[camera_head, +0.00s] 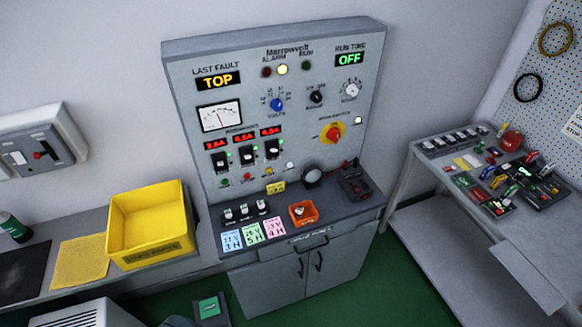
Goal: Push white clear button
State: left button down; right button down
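A grey control panel (300,120) stands upright in the middle of the view. One small white button (290,165) sits low on it, in line with a green button (224,183) and a red button (247,177). Another small white round piece (358,120) sits at the right edge, above and right of a red and yellow rotary switch (334,132). Their labels are too small to read, so I cannot tell which is the clear button. Neither of my grippers is in view.
The panel's ledge holds colored cards (253,233), an orange tray (303,212) and a dark box (354,184). A yellow bin (150,222) stands on the left bench. A right-hand table (432,185) carries many small parts. Green floor shows between.

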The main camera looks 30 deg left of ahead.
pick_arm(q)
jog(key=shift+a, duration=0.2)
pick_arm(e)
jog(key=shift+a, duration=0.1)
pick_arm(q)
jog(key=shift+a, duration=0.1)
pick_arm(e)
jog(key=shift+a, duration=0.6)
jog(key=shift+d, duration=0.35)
